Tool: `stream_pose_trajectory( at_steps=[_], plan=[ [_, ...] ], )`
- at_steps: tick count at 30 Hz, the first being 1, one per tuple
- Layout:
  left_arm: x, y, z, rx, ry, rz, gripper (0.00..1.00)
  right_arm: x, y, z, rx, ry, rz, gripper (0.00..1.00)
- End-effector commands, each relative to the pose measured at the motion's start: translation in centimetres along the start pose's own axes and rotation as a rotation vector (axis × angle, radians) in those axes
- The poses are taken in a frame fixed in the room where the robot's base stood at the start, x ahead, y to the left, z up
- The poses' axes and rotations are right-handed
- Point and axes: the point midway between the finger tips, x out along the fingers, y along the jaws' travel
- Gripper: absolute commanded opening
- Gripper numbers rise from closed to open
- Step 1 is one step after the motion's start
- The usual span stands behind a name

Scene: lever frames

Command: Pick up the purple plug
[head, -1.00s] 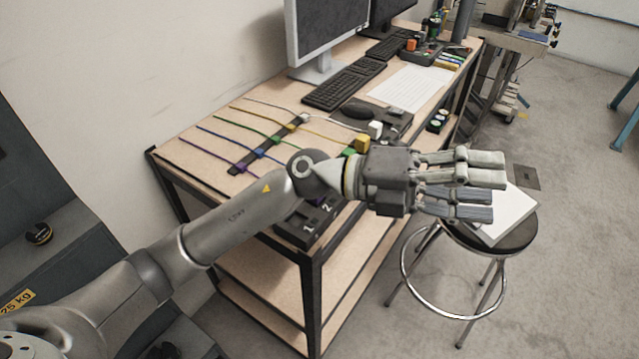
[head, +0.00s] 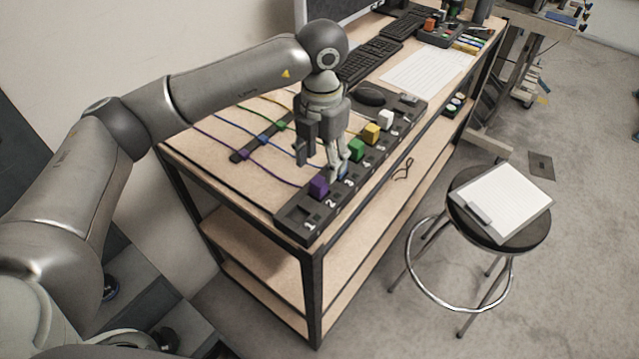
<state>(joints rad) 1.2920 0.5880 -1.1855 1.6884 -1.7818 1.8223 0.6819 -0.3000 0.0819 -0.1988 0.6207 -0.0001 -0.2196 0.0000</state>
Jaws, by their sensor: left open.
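The purple plug (head: 319,187) sits on the black numbered strip (head: 292,224) near the front corner of the workbench, between the marks 1 and 2. A purple cable runs from it to the left across the bench. My left gripper (head: 322,164) points down just above and behind the purple plug, close to the blue plug (head: 342,172), which it partly hides. Its fingers are open with nothing seen between them. Whether a finger touches a plug, I cannot tell. My right gripper is not in view.
Green (head: 356,150), yellow (head: 372,133) and white (head: 386,119) plugs stand further along the strip. A cable holder bar (head: 240,156) lies on the bench. A mouse (head: 370,94) and keyboards are behind. A stool (head: 522,238) with a clipboard stands at right.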

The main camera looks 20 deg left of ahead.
Motion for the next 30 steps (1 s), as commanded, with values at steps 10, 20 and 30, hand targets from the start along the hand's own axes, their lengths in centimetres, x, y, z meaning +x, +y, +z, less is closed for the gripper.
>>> stream_pose_trajectory(
  at_steps=[10, 20, 30],
  plan=[
    [3.1, 0.3, -0.2, -0.001, 0.004, -0.002, 0.52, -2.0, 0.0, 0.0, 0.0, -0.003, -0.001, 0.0],
    [6.8, 0.4, 0.0, 0.001, -0.001, -0.003, 0.52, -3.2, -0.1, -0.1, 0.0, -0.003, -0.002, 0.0],
    [6.8, 0.4, 0.0, 0.001, -0.002, -0.003, 0.33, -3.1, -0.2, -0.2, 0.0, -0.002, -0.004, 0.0]
  ],
)
